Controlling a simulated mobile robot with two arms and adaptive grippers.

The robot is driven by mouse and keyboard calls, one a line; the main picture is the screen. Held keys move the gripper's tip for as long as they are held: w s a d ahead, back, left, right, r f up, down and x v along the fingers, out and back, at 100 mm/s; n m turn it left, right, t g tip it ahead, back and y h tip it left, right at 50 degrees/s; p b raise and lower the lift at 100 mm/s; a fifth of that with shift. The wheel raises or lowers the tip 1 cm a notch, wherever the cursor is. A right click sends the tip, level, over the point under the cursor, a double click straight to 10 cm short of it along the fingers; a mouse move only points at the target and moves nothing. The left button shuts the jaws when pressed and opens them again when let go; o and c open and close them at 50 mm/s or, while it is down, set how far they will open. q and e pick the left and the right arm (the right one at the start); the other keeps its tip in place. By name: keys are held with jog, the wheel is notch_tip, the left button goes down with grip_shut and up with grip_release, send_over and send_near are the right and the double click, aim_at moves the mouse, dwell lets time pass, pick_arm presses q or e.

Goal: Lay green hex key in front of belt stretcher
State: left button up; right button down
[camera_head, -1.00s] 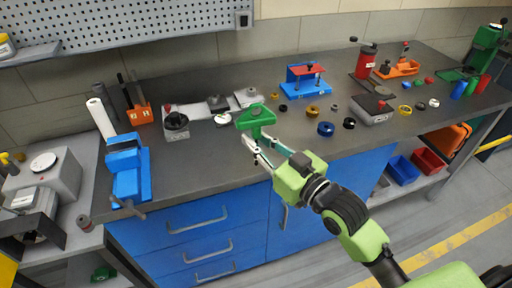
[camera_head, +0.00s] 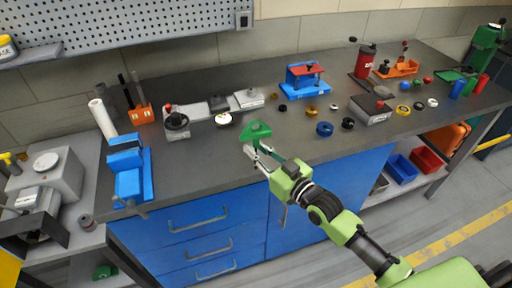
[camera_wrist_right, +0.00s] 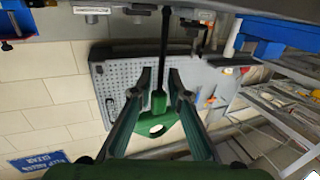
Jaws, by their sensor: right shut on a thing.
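The green hex key (camera_head: 257,131) has a broad green handle with a hole in it. In the right wrist view its handle (camera_wrist_right: 161,123) sits between my fingers and its dark shaft (camera_wrist_right: 165,50) points away to the top. My right gripper (camera_head: 256,149) is shut on it near the bench's front edge. I cannot tell from these views whether the key touches the bench. The likely belt stretcher is the grey device with a black knob and a rail (camera_head: 178,127), left of the key and farther back. My left gripper is not in view.
A blue vise (camera_head: 128,172) stands at the bench's left end. A blue fixture with a red top (camera_head: 305,80) stands at the back, with several rings and small parts right of it. Bare bench top (camera_head: 200,165) lies between the vise and my right gripper.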

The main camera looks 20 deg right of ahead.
jog(key=shift+f, duration=0.15)
jog(key=c, duration=2.4)
grip_release()
jog(key=shift+f, duration=0.1)
jog(key=o, duration=0.5)
jog(key=shift+b, duration=0.35)
jog(key=shift+b+v, duration=1.35)
jog(key=shift+v, duration=5.55)
jog(key=shift+w+d+f, duration=0.1)
jog(key=shift+d, duration=0.1)
